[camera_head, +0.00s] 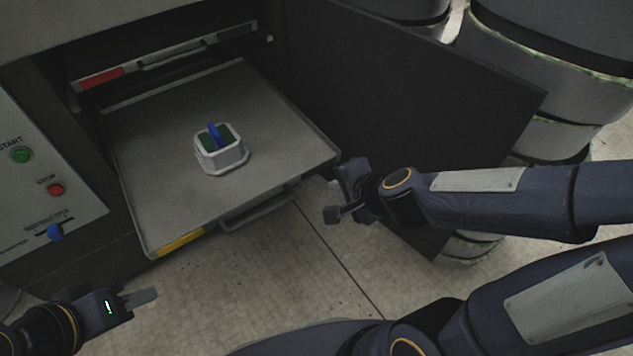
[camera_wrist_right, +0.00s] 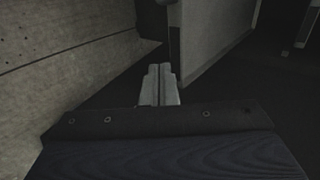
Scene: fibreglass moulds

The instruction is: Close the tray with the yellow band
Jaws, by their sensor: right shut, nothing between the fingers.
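The tray with the yellow band (camera_head: 290,140) is pulled out of the dark cabinet. Its yellow band (camera_head: 180,243) is at the left of its front edge, and a handle (camera_head: 257,211) sits on that front edge. A white mould (camera_head: 222,160) with green and blue parts rests on the tray. My right gripper (camera_head: 333,214) is just right of the tray's front right corner, shut and empty. Its fingertips (camera_wrist_right: 160,85) are together in the right wrist view. My left gripper (camera_head: 143,297) is below the tray's front left corner, apart from it. Its finger gap cannot be made out.
A tray with a red band (camera_head: 100,78) is in the cabinet above. A dark open door panel (camera_head: 400,100) stands right of the tray, with grey rounded stacks (camera_head: 540,80) behind. A control panel (camera_head: 40,190) with green and red buttons is at left. Floor (camera_head: 300,270) is clear in front.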

